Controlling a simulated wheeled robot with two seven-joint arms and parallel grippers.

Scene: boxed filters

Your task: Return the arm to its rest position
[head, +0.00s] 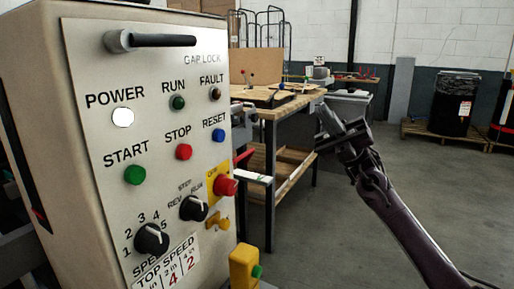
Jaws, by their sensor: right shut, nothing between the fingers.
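My right arm comes in from the lower right, and my right gripper (326,120) is raised in front of the open floor, to the right of the control panel. Its fingers are shut and hold nothing. It is apart from the control panel and appears in front of the workbench's right end. My left gripper is not in view.
A control panel (205,68) with buttons, knobs and a red stop button (226,187) fills the left. A wooden workbench (292,101) stands behind it. A black bin (452,105) stands on a pallet at the back right. The grey floor (310,235) around my right arm is clear.

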